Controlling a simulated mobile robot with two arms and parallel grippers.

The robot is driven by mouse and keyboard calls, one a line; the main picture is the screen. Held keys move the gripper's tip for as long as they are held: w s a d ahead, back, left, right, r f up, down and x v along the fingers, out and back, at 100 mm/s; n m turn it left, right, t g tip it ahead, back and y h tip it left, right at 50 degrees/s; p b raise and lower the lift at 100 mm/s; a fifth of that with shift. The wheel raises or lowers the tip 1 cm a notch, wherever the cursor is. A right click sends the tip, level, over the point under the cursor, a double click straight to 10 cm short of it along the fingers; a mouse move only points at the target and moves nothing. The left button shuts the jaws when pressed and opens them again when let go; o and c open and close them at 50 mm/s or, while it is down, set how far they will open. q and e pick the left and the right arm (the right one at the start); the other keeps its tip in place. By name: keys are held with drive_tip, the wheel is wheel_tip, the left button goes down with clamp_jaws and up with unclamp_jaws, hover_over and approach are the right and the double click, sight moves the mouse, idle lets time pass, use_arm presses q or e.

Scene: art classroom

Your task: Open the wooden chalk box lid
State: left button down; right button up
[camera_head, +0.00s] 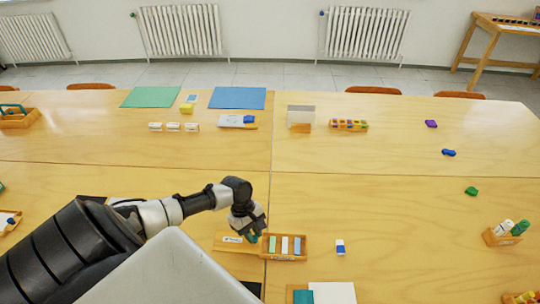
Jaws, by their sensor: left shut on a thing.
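The wooden chalk box (304,255) sits on the table in front of me, just right of the table seam. Its top is open to view, with green, white and blue chalk pieces (285,245) inside. A flat wooden lid (222,247) with a white label lies to the left of the box, against or close to its left end. My left gripper (252,236) is above the lid's right part, pointing down, shut on it; the fingertips partly hide the contact. A teal bit shows at the fingertips. My right gripper is not in view.
A blue-and-white eraser (340,247) lies right of the box. White paper (333,292) and a teal item (303,297) are at the near edge. A chalk holder (502,236) stands at the right.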

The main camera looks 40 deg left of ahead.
use_arm(q)
drive_tip(key=shift+a, duration=0.1)
drive_tip(key=c, duration=1)
unclamp_jaws()
drive_tip(key=v, duration=1)
drive_tip(key=shift+r+b, duration=0.4)
drive_tip(key=shift+s+f, duration=0.1)
